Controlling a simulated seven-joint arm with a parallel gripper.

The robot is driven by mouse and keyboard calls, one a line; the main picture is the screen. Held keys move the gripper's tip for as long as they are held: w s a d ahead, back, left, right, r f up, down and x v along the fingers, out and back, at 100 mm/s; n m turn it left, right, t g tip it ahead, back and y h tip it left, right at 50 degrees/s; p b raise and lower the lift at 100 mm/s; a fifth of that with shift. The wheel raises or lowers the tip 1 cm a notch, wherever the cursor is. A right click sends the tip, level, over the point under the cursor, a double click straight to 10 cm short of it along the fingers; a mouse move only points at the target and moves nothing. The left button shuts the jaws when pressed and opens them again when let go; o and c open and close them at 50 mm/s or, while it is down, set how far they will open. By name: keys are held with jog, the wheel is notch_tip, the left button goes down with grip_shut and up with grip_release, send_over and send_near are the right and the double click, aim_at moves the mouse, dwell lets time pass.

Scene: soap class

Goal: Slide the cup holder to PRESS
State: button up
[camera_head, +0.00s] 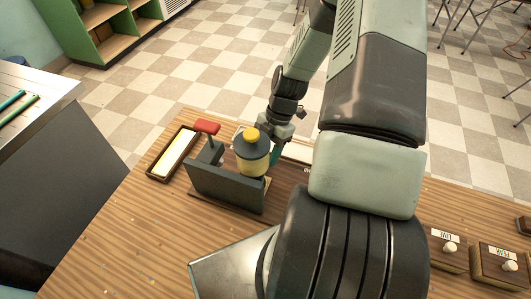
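A dark grey press-like fixture (224,187) stands on the wooden table, with a long upright wall facing me. A red-topped lever (207,127) rises at its left end. A yellow cup-like container (252,163) with a dark upper band and yellow knob stands behind the wall's right end; the wall hides its lower part. I cannot make out a separate cup holder or a PRESS label. My gripper (276,150) is just right of the yellow container, pointing down. Its fingertips are small and partly hidden, so touching and opening cannot be told.
A dark-framed tray (173,154) with a white and yellow inside lies left of the fixture. A pale flat item (298,152) lies behind my gripper. Two wooden blocks with white knobs (450,247) (507,266) sit at the right. The table's left front is mostly clear.

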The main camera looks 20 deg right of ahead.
jog(key=shift+s+a+f, duration=0.1)
jog(key=shift+a+f, duration=0.1)
jog(key=shift+f, duration=0.3)
grip_shut()
